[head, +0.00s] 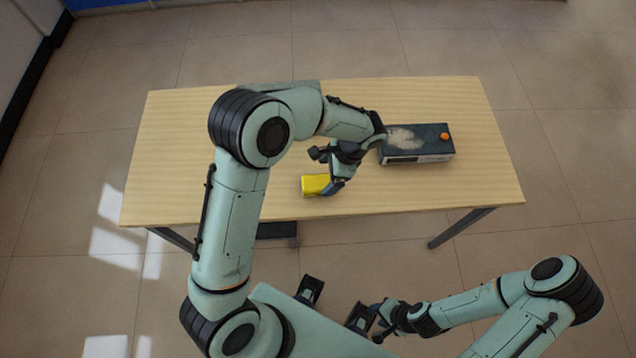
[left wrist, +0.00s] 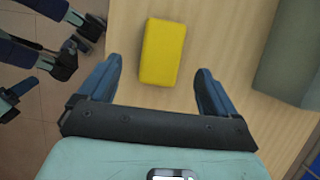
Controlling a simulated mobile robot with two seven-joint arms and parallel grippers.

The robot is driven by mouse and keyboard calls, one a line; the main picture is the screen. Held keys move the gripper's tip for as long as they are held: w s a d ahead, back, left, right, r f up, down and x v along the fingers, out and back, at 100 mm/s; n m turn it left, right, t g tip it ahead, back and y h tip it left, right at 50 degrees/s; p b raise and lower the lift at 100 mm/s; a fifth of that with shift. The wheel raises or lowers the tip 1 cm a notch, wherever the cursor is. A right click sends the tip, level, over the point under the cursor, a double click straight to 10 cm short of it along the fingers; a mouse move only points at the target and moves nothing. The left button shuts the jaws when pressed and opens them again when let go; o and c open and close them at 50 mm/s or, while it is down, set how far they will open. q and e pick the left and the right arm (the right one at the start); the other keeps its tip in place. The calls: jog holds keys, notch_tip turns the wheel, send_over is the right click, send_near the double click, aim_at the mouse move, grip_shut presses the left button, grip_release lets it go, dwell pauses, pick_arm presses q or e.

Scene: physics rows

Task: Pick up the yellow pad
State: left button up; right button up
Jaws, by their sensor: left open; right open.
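The yellow pad (head: 314,184) is a small block lying on the wooden table near its front edge. In the left wrist view the pad (left wrist: 162,52) lies ahead of the open fingers, between their lines, with bare wood around it. My left gripper (head: 325,172) is open and empty, just above and beside the pad, and one finger covers part of the pad's right end in the head view. It also shows in the left wrist view (left wrist: 159,75). My right gripper (head: 377,321) is open and empty, low in front of the table.
A dark box (head: 430,152) with a pale patch stands on the table's right, with an orange ball (head: 445,136) on top. A grey-green thing (head: 300,84) lies at the far edge, partly hidden by my arm. The table's left side (head: 165,150) is clear.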

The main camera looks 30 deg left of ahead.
aim_at(318, 182)
pick_arm(q)
jog(key=shift+x, duration=3)
jog(key=shift+a+r, duration=0.1)
jog(key=shift+a, duration=0.05)
jog(key=c, duration=1.1)
